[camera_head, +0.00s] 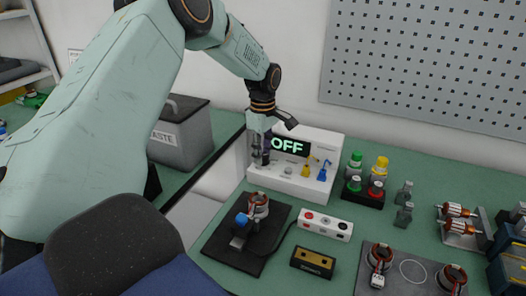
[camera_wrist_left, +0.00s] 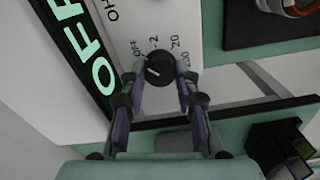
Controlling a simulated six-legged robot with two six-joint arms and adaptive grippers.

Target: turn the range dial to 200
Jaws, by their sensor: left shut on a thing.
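The meter is a white box (camera_head: 311,183) on the green bench, with a display (camera_head: 291,146) that reads OFF in green letters. Its black range dial (camera_wrist_left: 160,68) has the marks OFF, 2, 20 and 200 around it in the left wrist view. A short white line on the dial lies toward its lower left, on the OFF side. My left gripper (camera_wrist_left: 159,80) is shut on the dial, with one finger on each side. In the head view the left gripper (camera_head: 262,150) is at the meter's left end and hides the dial. My right gripper is not in view.
Yellow and blue plugs (camera_head: 305,170) stand at the meter's front. A stator (camera_head: 258,204) sits on a black plate (camera_head: 222,240) in front. A grey waste bin (camera_head: 183,143) stands left. Green and yellow lamps (camera_head: 382,164) stand right of the meter.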

